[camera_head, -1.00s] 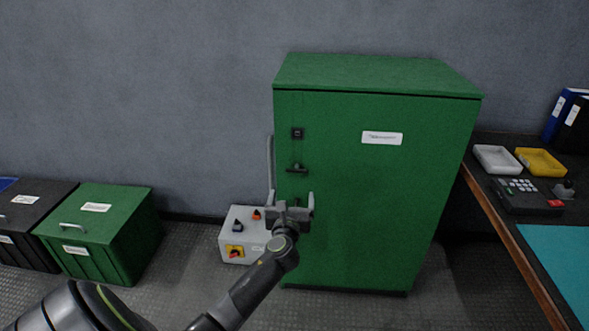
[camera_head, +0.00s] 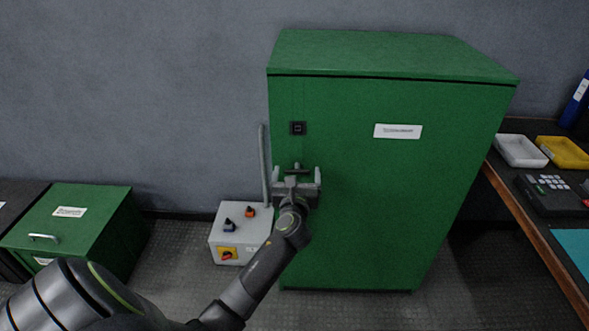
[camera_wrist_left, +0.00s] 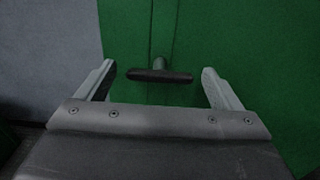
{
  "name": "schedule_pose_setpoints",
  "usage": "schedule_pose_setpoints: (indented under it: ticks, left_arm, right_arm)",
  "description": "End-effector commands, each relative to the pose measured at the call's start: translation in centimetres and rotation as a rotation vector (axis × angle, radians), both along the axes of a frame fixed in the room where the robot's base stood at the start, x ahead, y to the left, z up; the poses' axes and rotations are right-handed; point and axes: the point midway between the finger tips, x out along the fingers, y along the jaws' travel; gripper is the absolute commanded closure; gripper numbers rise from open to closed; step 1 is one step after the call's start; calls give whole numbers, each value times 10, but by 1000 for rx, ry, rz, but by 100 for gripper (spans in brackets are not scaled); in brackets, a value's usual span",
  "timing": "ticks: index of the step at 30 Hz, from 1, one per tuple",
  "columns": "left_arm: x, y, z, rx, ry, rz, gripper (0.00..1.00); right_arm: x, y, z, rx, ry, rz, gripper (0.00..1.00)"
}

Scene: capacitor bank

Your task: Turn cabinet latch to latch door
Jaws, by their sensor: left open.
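The green cabinet (camera_head: 385,190) stands against the wall with its door closed or nearly so. Its latch (camera_head: 297,167) is a dark T-shaped handle near the door's left edge, with the bar horizontal. In the left wrist view the latch bar (camera_wrist_left: 160,76) lies between the two fingertips, a little beyond them, on a short grey stem. My left gripper (camera_head: 297,175) is open, in front of and just below the latch; it also shows in the left wrist view (camera_wrist_left: 159,80). I see no contact between fingers and bar. My right gripper is not in view.
A small black square fitting (camera_head: 298,128) sits above the latch. A grey control box (camera_head: 240,235) with knobs stands on the floor left of the cabinet. A green chest (camera_head: 75,225) is further left. A workbench (camera_head: 540,245) with trays is at the right.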

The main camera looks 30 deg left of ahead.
Motion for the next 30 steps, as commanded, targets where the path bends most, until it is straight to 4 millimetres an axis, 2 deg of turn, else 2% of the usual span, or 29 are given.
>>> schedule_pose_setpoints:
  ticks: [11, 21, 30]
  left_arm:
    - [0, -1, 0, 0, 0, 1, 13]
    - [0, -1, 0, 0, 0, 0, 57]
    - [0, -1, 0, -30, -18, 0, 57]
  right_arm:
    - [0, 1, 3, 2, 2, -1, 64]
    - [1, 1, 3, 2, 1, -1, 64]
    - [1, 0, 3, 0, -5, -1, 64]
